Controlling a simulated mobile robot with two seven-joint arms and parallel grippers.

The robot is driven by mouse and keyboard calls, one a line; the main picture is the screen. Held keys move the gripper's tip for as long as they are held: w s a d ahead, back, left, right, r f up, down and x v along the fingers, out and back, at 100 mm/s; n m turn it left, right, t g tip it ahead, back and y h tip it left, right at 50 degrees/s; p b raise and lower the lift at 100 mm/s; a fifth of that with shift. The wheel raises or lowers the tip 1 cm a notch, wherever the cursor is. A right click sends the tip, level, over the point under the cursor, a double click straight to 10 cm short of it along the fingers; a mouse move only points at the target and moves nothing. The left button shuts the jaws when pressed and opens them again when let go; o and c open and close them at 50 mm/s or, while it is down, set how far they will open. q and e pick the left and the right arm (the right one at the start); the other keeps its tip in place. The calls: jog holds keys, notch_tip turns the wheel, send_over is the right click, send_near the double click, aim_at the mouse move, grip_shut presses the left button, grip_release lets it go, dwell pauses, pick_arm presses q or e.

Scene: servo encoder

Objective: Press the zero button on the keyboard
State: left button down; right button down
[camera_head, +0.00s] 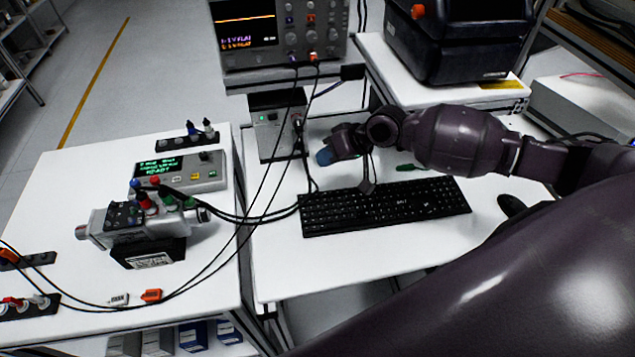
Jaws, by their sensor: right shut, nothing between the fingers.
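The black keyboard (385,205) lies on the white table, right of the picture's middle. Its single keys are too small to read, so I cannot make out the zero button. My right arm comes in from the right and reaches over the table behind the keyboard. My right gripper (333,151) is shut and empty, beyond the keyboard's back edge towards its left part. It looks apart from the keys. A small blue piece shows at its tip; I cannot tell whether it is part of the gripper. My left gripper is not in view.
An oscilloscope (283,38) stands at the back, with a grey box (276,120) in front of it. Black cables hang down and run past the keyboard's left end. A black mouse (511,205) lies to the right. The left table holds a servo motor (147,222). The tabletop before the keyboard is clear.

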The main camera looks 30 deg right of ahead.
aim_at(326, 193)
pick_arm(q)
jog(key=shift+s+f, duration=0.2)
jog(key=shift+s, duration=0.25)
pick_arm(e)
jog(key=shift+s+r, duration=0.1)
jog(key=shift+s, duration=0.1)
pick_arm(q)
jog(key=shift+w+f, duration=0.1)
